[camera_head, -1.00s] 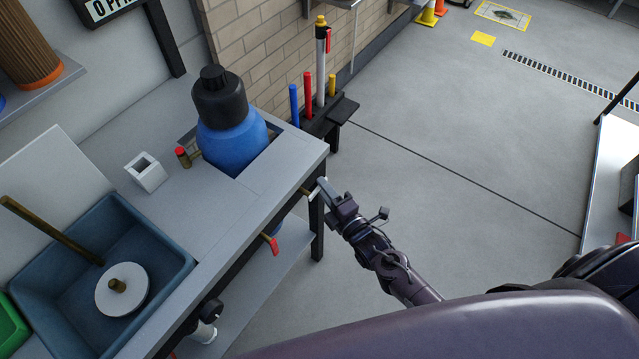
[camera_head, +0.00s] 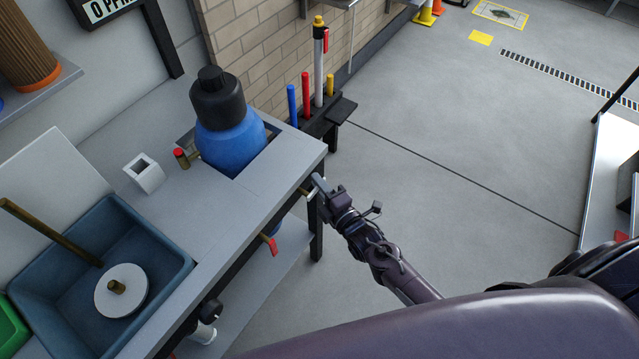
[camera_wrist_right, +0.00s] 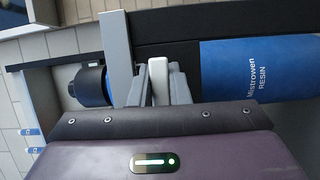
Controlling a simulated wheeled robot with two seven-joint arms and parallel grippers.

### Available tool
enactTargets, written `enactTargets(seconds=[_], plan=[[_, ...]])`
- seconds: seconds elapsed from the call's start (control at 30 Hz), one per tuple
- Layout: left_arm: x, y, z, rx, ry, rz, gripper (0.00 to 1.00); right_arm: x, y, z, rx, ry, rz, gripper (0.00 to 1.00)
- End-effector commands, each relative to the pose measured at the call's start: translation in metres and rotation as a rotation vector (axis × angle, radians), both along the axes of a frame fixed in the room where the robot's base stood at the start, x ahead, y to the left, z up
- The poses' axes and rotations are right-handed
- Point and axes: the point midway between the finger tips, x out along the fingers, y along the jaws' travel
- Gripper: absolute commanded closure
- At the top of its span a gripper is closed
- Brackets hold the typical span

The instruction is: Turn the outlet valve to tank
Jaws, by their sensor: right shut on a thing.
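The lever is mostly hidden between the fingers. The blue tank (camera_head: 232,148) with a black cap stands in the bench cut-out; its lower part, labelled Mistrowen RESIN (camera_wrist_right: 255,72), shows in the right wrist view. My left gripper is not in view.
A blue sink (camera_head: 165,245) is at left. A rack (camera_head: 322,127) with coloured tubes stands behind the bench. Floor (camera_head: 440,200) to the right is clear.

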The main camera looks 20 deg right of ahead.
Motion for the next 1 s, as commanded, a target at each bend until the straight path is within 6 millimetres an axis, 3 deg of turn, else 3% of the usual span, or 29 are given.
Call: enactTargets(seconds=[0.37,1.0], plan=[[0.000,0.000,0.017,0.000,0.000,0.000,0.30,-0.001,0.001,-0.007,0.178,0.143,0.001,1.00],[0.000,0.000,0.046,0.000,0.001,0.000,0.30,-0.009,0.011,-0.028,0.657,0.518,0.001,1.00]])
